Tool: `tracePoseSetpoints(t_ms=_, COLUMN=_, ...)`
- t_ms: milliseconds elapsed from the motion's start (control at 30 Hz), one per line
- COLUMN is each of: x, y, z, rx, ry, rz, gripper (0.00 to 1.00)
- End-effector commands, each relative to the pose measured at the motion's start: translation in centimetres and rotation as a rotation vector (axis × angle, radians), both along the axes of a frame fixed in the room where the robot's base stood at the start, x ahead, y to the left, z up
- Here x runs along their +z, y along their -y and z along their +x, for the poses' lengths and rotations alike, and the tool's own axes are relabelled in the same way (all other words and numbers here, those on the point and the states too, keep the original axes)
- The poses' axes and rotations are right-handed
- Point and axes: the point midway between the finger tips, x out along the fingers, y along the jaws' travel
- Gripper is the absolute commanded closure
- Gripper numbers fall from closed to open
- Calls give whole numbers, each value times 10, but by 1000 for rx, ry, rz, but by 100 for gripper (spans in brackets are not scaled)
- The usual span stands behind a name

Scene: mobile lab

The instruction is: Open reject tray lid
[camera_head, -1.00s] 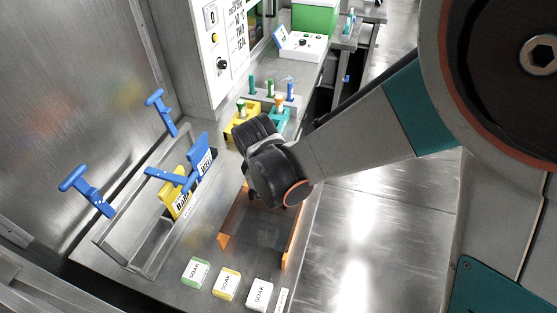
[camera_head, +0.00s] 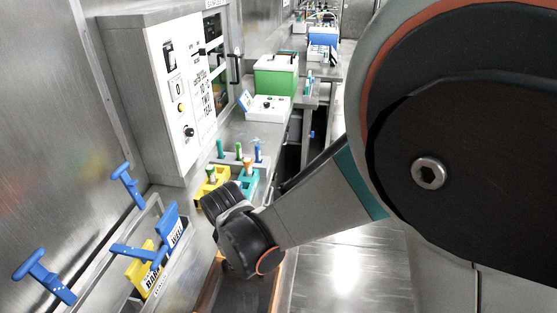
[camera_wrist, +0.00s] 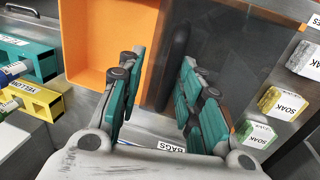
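An orange tray (camera_wrist: 108,35) shows in the wrist view, with its bare orange inside uncovered at the upper left. A dark see-through lid panel (camera_wrist: 235,55) lies to its right, with an upright black bar (camera_wrist: 176,65), like a handle, along its left edge. My gripper (camera_wrist: 160,75) is open, its teal-padded fingers on either side of the bar's near end; I cannot tell whether they touch it. In the head view, my dark wrist hides most of the tray, and only an orange edge (camera_head: 208,292) shows below it.
Yellow and teal holders (camera_head: 212,184) stand just behind my wrist. Blue-handled tools (camera_head: 138,253) and a metal rack are at the left. A control cabinet (camera_head: 180,100) stands behind.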

Motion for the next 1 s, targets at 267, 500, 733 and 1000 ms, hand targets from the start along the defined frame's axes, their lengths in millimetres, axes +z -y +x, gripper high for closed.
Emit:
tracePoseSetpoints(t_ms=267, x=0, y=7, z=48, rx=-4, ry=0, rz=0, gripper=67)
tracePoseSetpoints(t_ms=500, x=0, y=13, z=91, rx=-3, ry=0, rz=0, gripper=67)
tracePoseSetpoints(t_ms=733, x=0, y=20, z=132, rx=-3, ry=1, rz=-1, gripper=67)
tracePoseSetpoints(t_ms=1000, x=46, y=19, z=126, rx=1, ry=0, rz=0, gripper=67)
